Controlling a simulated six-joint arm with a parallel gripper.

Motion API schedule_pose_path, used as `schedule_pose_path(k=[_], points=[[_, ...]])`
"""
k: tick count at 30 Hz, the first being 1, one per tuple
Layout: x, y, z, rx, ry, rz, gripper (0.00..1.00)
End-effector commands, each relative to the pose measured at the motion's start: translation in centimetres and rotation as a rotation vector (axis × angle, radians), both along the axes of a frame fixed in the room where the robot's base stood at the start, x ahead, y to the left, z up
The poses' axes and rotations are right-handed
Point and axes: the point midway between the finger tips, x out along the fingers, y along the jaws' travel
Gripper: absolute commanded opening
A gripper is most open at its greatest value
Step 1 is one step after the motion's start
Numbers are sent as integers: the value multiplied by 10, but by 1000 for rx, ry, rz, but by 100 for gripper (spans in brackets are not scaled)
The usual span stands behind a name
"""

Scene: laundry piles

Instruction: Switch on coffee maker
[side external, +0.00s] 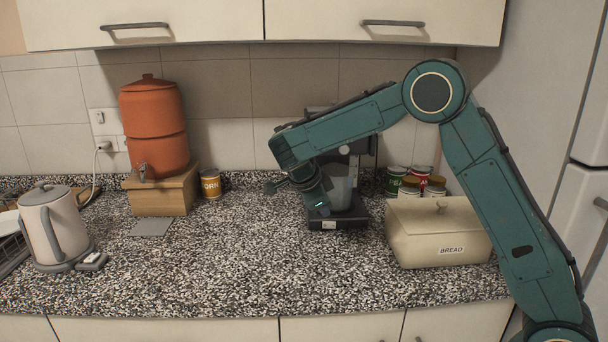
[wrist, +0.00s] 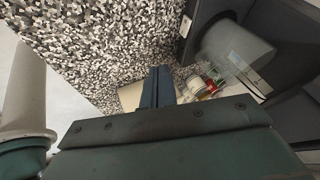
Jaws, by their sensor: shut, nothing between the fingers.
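The coffee maker (side external: 350,216) is dark, with a clear carafe (side external: 341,190) on its base, and stands on the counter below the wall tiles. My arm hides part of its upper left side. My gripper (side external: 323,209) points down at the left front of the base, close to it; I cannot tell whether it touches. In the wrist view the shut, empty fingers (wrist: 157,74) point towards the counter, with the coffee maker's carafe (wrist: 236,50) and dark body to their right. A small pale mark (wrist: 185,26) shows on the base edge there. The switch itself is not clear.
A cream bread box (side external: 438,240) stands right of the coffee maker, with several cans (side external: 411,185) behind it. An orange water dispenser (side external: 155,125) sits on a wooden stand at left, near a corn can (side external: 210,184). A kettle (side external: 50,225) stands far left. The front middle counter is clear.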

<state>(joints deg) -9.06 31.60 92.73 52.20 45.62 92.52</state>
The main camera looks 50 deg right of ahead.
Motion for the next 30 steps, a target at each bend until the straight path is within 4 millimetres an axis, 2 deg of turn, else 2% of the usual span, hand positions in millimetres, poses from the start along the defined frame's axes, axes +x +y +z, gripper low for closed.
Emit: schedule_pose_path(k=[3,9,30], points=[[8,0,-14,-24,-24,-73,0],[14,-1,-25,-50,-55,-149,0],[15,-7,-34,-56,-60,-165,0]])
